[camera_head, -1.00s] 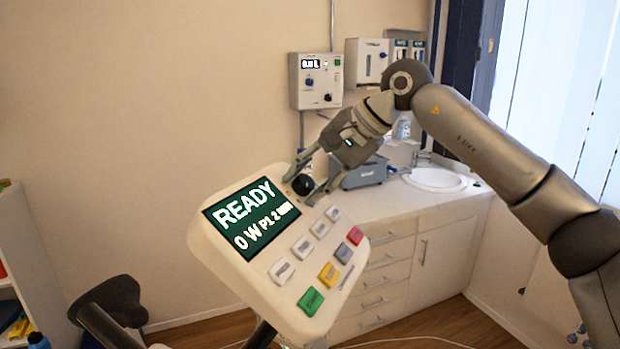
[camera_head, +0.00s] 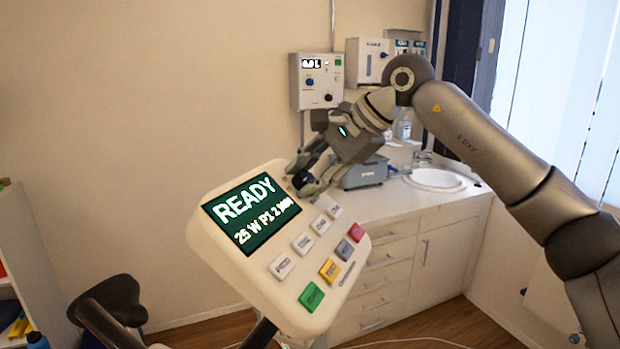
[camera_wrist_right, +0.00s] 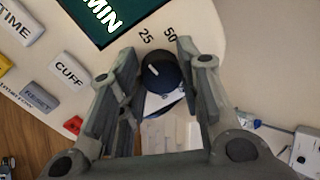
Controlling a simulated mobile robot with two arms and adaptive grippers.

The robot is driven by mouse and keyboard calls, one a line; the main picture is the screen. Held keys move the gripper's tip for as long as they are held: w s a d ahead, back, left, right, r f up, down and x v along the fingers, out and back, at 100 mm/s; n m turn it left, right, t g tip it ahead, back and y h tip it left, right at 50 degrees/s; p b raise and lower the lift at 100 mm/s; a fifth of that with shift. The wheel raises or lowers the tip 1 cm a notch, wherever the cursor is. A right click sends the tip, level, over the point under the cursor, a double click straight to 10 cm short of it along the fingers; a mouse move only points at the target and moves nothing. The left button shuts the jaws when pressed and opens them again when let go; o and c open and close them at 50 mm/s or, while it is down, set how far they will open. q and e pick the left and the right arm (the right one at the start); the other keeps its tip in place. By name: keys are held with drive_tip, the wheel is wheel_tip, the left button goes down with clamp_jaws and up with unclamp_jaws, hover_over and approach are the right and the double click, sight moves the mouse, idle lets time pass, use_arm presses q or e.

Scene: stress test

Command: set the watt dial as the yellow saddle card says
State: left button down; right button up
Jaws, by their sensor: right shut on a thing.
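The watt dial (camera_wrist_right: 161,74) is a dark round knob with a white mark, at the upper corner of the white console (camera_head: 215,245). The numbers 25 and 50 show beside it in the right wrist view. The console's screen (camera_head: 252,214) reads READY, 25 W and P1, with smaller text after it. My right gripper (camera_head: 303,185) is at the dial, its fingers on both sides of it and shut on it; it also shows in the right wrist view (camera_wrist_right: 157,57). No yellow saddle card can be made out. My left gripper is out of view.
The console has several buttons, including a green one (camera_head: 311,296), a yellow one (camera_head: 330,271) and a red one (camera_head: 355,232). A dark saddle (camera_head: 112,297) is at the lower left. Behind stand a counter (camera_head: 395,205) with a sink (camera_head: 437,180) and a wall box (camera_head: 315,80).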

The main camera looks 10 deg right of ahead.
drive_tip(key=m, duration=0.4)
drive_tip(key=shift+r+m+b, duration=0.1)
drive_tip(key=shift+m+b, duration=0.25)
drive_tip(key=shift+m, duration=0.05)
drive_tip(key=m, duration=0.3)
drive_tip(key=shift+m+t+h, duration=0.3)
drive_tip(key=shift+m, duration=0.1)
drive_tip(key=m+b, duration=0.1)
drive_tip(key=m, duration=0.3)
drive_tip(key=shift+m, duration=0.3)
drive_tip(key=m, duration=0.4)
drive_tip(key=shift+w+r+m+h, duration=0.1)
drive_tip(key=shift+m+h, duration=0.2)
drive_tip(key=shift+h, duration=0.1)
drive_tip(key=m, duration=0.4)
drive_tip(key=shift+m, duration=0.3)
drive_tip(key=m, duration=0.4)
drive_tip(key=shift+w+b, duration=0.1)
drive_tip(key=shift+b, duration=0.2)
drive_tip(key=m+g, duration=0.1)
drive_tip(key=m, duration=0.3)
drive_tip(key=shift+m+h, duration=0.3)
drive_tip(key=shift+m, duration=2)
